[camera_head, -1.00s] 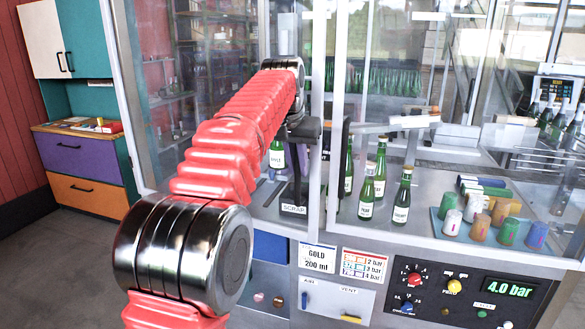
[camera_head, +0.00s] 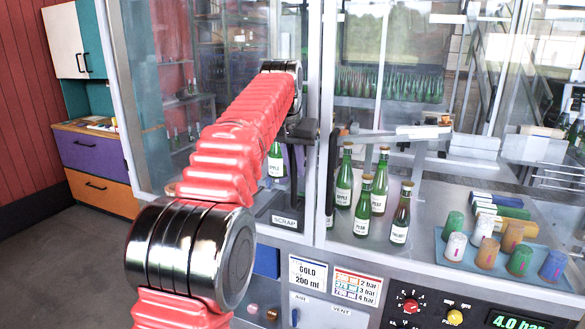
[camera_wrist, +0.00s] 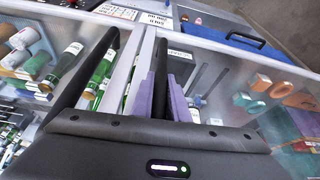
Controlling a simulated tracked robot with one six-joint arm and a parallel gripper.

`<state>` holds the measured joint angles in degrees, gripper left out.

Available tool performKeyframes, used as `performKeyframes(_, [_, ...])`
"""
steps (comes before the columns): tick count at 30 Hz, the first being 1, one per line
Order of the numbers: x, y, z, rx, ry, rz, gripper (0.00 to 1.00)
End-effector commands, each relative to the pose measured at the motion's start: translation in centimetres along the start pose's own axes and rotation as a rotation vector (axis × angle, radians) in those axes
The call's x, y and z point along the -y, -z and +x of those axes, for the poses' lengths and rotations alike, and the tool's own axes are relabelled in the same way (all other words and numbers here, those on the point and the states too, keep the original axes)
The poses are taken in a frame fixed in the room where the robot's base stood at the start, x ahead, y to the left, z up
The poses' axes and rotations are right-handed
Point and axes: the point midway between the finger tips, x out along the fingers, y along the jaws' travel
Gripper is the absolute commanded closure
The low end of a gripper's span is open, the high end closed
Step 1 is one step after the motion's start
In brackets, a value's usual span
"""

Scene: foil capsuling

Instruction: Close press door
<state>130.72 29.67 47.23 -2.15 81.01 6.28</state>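The glass-fronted press cabinet shows a pale metal door frame (camera_head: 328,60) beside a clear panel. My gripper (camera_head: 313,165) is at this upright frame, above the SCRAP label. Whether the fingers touch the frame is unclear. Which panel is the press door, and how far open it is, I cannot tell.
Green bottles (camera_head: 363,205) stand behind the glass, right of my gripper. Coloured cups (camera_head: 485,250) stand on a blue tray further right. Below are a control panel with a red knob (camera_head: 410,306) and a GOLD 200 ml label (camera_head: 308,272). Open floor lies left.

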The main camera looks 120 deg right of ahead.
Motion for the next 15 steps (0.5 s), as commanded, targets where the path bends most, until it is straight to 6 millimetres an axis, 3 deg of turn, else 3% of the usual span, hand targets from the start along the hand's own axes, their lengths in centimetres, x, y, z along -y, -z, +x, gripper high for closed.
performKeyframes(8, [0.05,0.38,0.06,-0.013,-0.005,-0.001,1.00])
performKeyframes(9, [0.11,0.38,0.07,-0.013,-0.005,-0.002,0.84])
performKeyframes(15, [0.48,0.23,0.11,-0.009,-0.003,-0.007,0.70])
